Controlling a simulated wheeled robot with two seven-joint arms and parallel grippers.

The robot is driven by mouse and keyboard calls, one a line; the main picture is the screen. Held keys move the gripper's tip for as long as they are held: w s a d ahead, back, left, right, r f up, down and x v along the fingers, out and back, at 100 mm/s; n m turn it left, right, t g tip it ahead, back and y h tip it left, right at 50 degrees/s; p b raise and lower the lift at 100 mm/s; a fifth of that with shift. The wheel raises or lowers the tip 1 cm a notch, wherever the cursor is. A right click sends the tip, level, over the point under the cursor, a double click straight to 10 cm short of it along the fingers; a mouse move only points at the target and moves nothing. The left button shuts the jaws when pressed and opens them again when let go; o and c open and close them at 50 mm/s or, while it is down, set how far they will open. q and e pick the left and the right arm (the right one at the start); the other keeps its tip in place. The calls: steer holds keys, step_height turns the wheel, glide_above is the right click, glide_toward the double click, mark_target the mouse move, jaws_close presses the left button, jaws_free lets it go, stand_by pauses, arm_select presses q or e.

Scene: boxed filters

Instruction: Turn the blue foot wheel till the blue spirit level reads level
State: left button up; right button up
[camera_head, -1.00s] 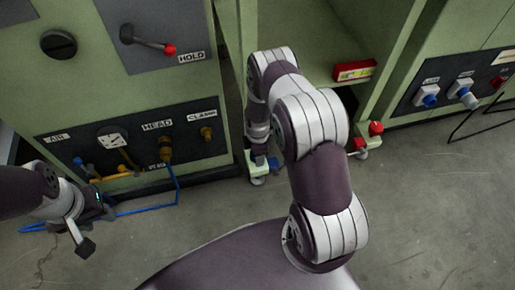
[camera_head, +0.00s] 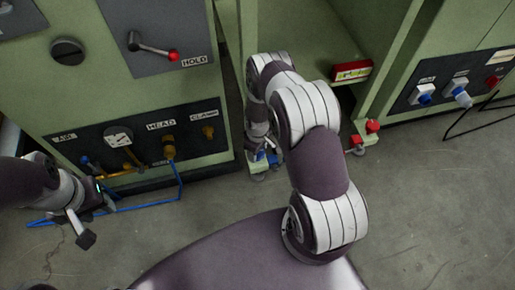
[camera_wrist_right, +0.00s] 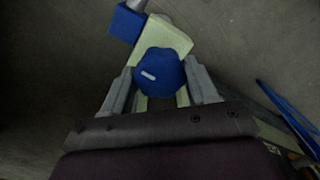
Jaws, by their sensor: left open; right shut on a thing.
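The blue foot wheel (camera_wrist_right: 163,70) shows in the right wrist view, with a small white mark on its face. It sits over a pale green foot (camera_wrist_right: 176,35). My right gripper (camera_wrist_right: 160,86) has one finger on each side of the wheel and is shut on it. In the head view my right gripper (camera_head: 262,152) is low at the cabinet's foot, mostly behind my right arm. The blue spirit level cannot be made out; my right arm covers part of the cabinet. My left gripper (camera_head: 95,216) is open and empty at the left.
A blue block (camera_wrist_right: 125,24) is beside the wheel. A red spirit level (camera_head: 352,72) lies on the cabinet, with a red foot wheel (camera_head: 372,126) below. A blue hose (camera_head: 150,206) runs near my left gripper.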

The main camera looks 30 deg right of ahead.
steer(key=shift+m, duration=0.6)
steer(key=o, duration=1)
steer(key=shift+o, duration=0.2)
step_height(320, 180, up, 13)
steer(key=p, duration=0.6)
steer(key=shift+f+p, duration=0.15)
steer(key=shift+p, duration=0.2)
steer(key=shift+s, duration=0.1)
